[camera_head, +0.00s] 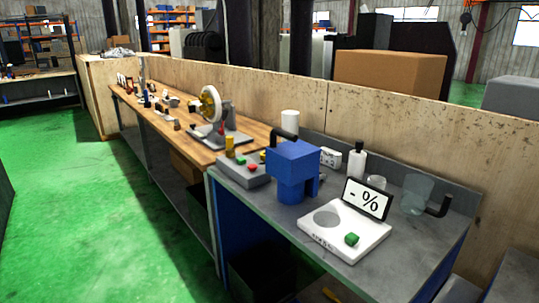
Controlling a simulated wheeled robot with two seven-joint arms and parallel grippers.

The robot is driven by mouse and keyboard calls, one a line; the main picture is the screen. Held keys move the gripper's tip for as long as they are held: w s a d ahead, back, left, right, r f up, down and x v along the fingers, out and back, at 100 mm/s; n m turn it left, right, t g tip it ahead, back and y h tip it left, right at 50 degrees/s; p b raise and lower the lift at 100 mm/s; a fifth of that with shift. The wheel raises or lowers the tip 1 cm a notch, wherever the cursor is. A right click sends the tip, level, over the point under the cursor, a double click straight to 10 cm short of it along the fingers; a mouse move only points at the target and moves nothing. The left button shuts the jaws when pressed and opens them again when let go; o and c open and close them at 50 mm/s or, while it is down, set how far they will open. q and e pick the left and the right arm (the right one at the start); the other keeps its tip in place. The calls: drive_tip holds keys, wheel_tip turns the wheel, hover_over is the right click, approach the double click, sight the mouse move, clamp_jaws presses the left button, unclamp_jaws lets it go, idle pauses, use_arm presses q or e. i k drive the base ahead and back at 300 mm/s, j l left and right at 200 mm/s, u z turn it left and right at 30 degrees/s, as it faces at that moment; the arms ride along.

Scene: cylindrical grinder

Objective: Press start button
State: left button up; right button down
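Two green buttons are in view, and I cannot tell from the picture which is the start button. The other green button (241,160) sits beside a red button (252,167) on a grey control box (245,172) left of a blue machine (292,165). Nothing touches either button. Neither of my grippers is in view.
The grey table (268,227) also carries a white bottle (357,160), a transparent jug (417,192) with a dark handle and a small clear cup (376,182). A wooden workbench (190,147) with a wheel-like machine (211,106) adjoins it. Green floor (80,215) lies open at left.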

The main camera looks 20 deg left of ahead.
sight(241, 161)
drive_tip(key=i+j+z, duration=0.1)
drive_tip(key=j, duration=0.25)
drive_tip(key=i+j+z, duration=0.1)
drive_tip(key=j, duration=0.3)
drive_tip(key=i+j+z, duration=0.1)
drive_tip(key=i+j, duration=0.15)
drive_tip(key=j, duration=0.15)
drive_tip(key=i+j+z, duration=0.1)
drive_tip(key=j, duration=0.3)
drive_tip(key=i+j+z, duration=0.1)
drive_tip(key=j, duration=0.3)
drive_tip(key=i+j, duration=0.1)
drive_tip(key=j, duration=0.3)
drive_tip(key=i+j, duration=0.1)
drive_tip(key=j, duration=0.35)
drive_tip(key=i+j, duration=0.1)
drive_tip(key=j, duration=0.35)
drive_tip(key=i+j, duration=0.1)
drive_tip(key=j, duration=0.35)
drive_tip(key=i+j+z, duration=0.1)
drive_tip(key=j, duration=0.35)
drive_tip(key=i+j, duration=0.1)
drive_tip(key=j, duration=0.35)
